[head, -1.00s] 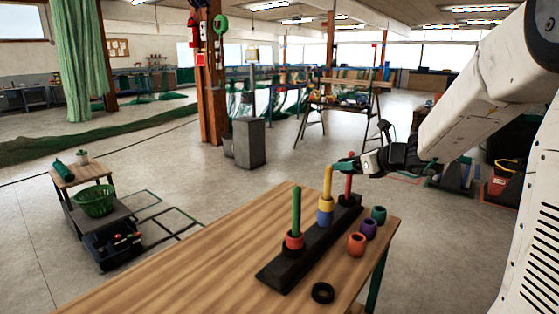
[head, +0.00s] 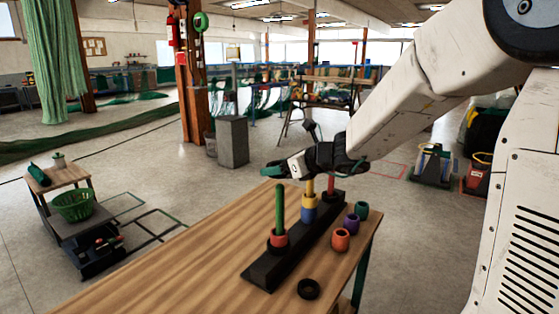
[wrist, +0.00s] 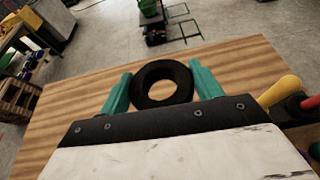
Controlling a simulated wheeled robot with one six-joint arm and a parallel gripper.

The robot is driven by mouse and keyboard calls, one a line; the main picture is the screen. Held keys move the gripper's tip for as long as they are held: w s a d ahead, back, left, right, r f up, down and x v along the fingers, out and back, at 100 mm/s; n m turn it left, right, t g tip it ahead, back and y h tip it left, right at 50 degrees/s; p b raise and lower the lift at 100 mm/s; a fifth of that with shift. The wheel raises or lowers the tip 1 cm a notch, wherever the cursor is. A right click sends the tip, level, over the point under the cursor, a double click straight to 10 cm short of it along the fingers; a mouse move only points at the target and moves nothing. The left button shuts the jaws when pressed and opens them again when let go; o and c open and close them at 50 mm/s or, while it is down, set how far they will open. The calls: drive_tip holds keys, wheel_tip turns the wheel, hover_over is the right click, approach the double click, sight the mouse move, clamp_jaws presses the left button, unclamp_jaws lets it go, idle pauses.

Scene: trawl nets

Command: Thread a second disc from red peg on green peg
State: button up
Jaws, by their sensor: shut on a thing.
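My gripper (head: 273,171) is shut on a black disc (wrist: 138,94), which shows as a ring between the teal fingers in the wrist view. In the head view the held disc cannot be made out clearly. The red peg (head: 331,184) stands at the far end of the black base (head: 285,263), partly hidden by my wrist.
The yellow peg (head: 309,187) between them carries a yellow and a blue disc (head: 309,214). Loose orange (head: 340,239), purple (head: 352,224), green (head: 361,209) and black (head: 308,289) discs lie right of the base. The table's left part (head: 180,270) is clear.

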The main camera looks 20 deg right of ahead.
drive_tip(key=shift+f, duration=2.3)
drive_tip(key=o, duration=1.1)
drive_tip(key=shift+v, duration=3.9)
